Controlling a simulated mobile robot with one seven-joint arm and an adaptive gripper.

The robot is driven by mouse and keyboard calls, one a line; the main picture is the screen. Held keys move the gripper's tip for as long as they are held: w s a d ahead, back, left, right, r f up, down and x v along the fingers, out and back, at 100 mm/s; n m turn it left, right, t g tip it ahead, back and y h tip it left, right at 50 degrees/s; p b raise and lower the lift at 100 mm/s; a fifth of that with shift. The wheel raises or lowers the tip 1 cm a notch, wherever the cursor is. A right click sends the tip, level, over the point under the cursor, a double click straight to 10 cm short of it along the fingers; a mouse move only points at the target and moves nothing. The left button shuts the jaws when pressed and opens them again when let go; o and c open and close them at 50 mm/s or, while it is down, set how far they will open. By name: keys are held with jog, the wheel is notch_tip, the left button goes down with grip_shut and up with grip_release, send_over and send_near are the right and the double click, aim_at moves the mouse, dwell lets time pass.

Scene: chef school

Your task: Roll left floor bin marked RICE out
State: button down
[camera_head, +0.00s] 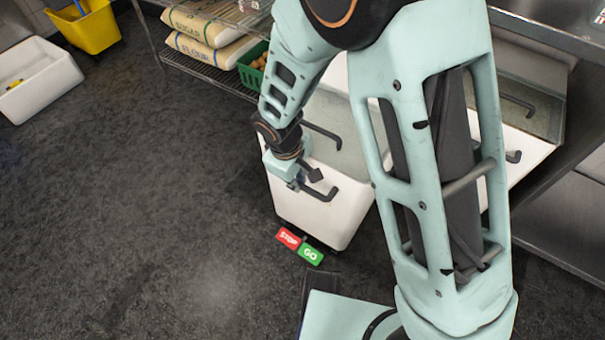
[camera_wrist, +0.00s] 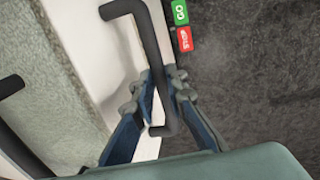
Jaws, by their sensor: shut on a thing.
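The left floor bin (camera_head: 315,222) is white with a clear lid and stands under the steel counter, just left of a second bin. No RICE marking shows. My gripper (camera_head: 312,182) is at the bin's front and shut on its black front handle (camera_head: 330,191). In the wrist view the blue fingers of my gripper (camera_wrist: 166,95) close around the handle bar (camera_wrist: 150,60). Red STOP (camera_head: 288,238) and green GO (camera_head: 311,253) pedals sit at the bin's foot. My arm hides part of the bin.
A second white bin (camera_head: 528,148) stands to the right. Shelves at the back hold sugar and flour sacks (camera_head: 205,42) and a green crate (camera_head: 252,70). A white tub (camera_head: 40,85) and a yellow bucket (camera_head: 88,25) are far left. The dark floor (camera_head: 140,220) in front is clear.

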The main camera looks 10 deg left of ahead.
jog(key=shift+s+a, duration=0.3)
jog(key=shift+s, duration=0.45)
jog(key=c, duration=1.9)
grip_release()
jog(key=shift+c, duration=0.2)
jog(key=shift+r, duration=0.1)
notch_tip(320, 180, up, 12)
jog(key=s, duration=0.2)
jog(key=shift+s+a+f, duration=0.15)
jog(key=shift+a+f, duration=0.05)
jog(key=shift+a, duration=0.2)
